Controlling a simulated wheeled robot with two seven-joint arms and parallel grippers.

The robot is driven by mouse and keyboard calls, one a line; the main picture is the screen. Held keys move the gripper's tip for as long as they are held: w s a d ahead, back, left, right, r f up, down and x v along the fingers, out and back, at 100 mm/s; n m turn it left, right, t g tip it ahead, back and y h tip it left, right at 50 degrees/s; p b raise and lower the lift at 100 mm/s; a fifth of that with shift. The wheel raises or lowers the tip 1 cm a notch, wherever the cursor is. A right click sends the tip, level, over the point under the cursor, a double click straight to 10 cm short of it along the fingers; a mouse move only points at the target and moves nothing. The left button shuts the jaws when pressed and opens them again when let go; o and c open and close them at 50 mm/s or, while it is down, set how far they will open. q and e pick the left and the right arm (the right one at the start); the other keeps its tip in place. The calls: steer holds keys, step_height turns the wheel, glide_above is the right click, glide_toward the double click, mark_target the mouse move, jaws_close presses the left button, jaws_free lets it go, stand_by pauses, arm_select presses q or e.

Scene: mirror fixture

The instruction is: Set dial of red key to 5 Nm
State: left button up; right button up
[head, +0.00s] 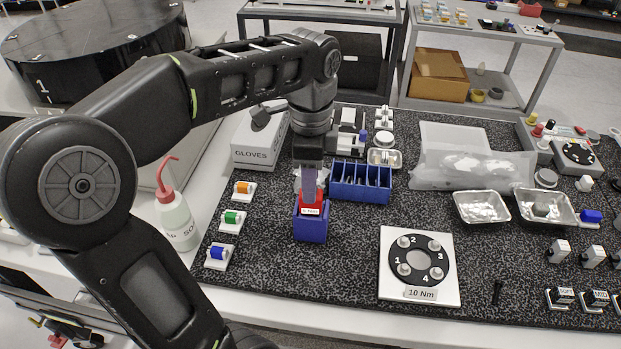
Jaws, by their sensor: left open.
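The red key (312,207) stands upright in a blue holder (310,229) near the middle of the mat. A small white label on its front carries a value too small to read for sure. My left gripper (309,188) points straight down directly above the red key, with its fingertips at the key's top. It is open; whether it touches the key I cannot tell. The gripper hides the key's upper part. My right gripper is not in view.
A blue divided bin (361,181) stands close right of the gripper. A white plate with a numbered black ring (445,263), marked 10 Nm, lies front right. A GLOVES box (259,150) and a wash bottle (176,218) stand left. Foil trays (482,207) are at right.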

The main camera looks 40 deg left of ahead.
arm_select(q)
steer(key=shift+r, duration=0.5)
step_height(320, 180, up, 7)
steer(key=p, duration=0.5)
steer(key=shift+f, duration=0.2)
steer(key=shift+f, duration=0.1)
